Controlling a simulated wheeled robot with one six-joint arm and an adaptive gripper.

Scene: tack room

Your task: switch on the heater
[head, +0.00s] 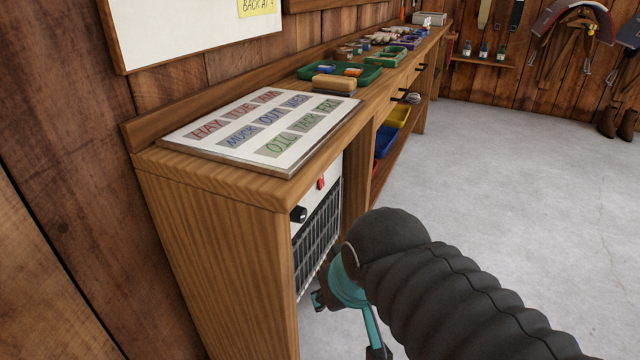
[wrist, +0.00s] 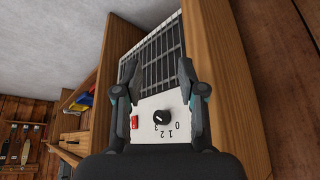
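The heater is a white panel with a dark grille (head: 318,240), standing in the bay under the near end of the wooden bench. Its black knob (head: 298,214) and red switch (head: 321,183) sit above the grille. In the wrist view the heater shows upside down, with the grille (wrist: 163,58) at the top, the red switch (wrist: 134,122) and the black knob (wrist: 161,117) beside printed figures 0 to 3. The knob's exact setting is too small to tell. My gripper (wrist: 158,75) is open and empty in front of the heater, its fingers apart and framing the panel. My arm partly hides it in the head view.
The bench side panel (head: 215,265) closes in the heater on the left. A lettered board (head: 225,138) lies on the bench top above it. A green tray (head: 350,75) and a brush (head: 333,84) stand farther back. Blue and yellow bins (head: 397,117) are on the shelf beyond. The grey floor at right is clear.

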